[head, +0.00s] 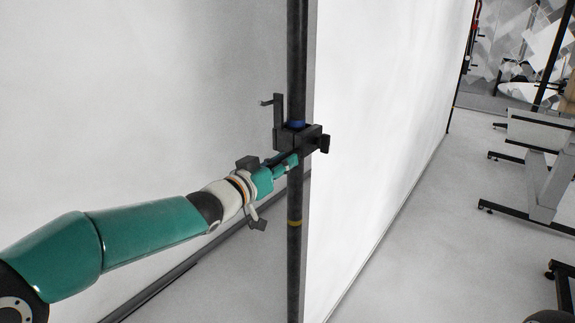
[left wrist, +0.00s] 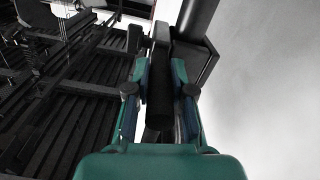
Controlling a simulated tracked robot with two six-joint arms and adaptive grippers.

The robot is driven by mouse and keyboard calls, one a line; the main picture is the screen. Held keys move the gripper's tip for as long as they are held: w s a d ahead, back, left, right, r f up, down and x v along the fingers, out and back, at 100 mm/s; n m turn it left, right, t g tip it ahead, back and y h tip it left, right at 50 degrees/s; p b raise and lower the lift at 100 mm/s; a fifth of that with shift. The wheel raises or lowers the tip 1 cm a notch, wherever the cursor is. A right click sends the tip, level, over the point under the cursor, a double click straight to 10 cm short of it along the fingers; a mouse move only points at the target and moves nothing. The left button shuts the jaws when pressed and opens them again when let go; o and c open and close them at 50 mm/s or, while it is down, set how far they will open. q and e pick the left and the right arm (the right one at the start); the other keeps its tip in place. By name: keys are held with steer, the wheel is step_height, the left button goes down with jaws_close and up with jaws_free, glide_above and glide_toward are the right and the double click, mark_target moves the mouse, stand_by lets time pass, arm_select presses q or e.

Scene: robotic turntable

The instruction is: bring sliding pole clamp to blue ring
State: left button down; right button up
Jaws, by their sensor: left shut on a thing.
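The black sliding pole clamp (head: 297,137) sits around the dark vertical pole (head: 296,195) in the head view. The blue ring (head: 297,124) is on the pole right at the top of the clamp, and only a narrow band of it shows. My left gripper (head: 287,163) reaches the clamp from the lower left and is shut on it. In the left wrist view, the fingers (left wrist: 160,90) close on a dark bar-like part of the clamp (left wrist: 159,95). My right gripper is in neither view.
A yellow ring (head: 295,223) marks the pole lower down. White wall panels (head: 385,110) stand on both sides of the pole. Grey metal frames (head: 540,150) stand at the right, with open floor (head: 430,255) between.

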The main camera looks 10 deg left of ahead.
arm_select(q)
steer(key=shift+r, duration=0.35)
steer(key=c, duration=1)
jaws_free()
steer(key=shift+s+f, duration=0.1)
steer(key=shift+s, duration=0.05)
steer(key=shift+f, duration=0.15)
steer(key=v, duration=1.2)
steer(key=shift+a, duration=0.15)
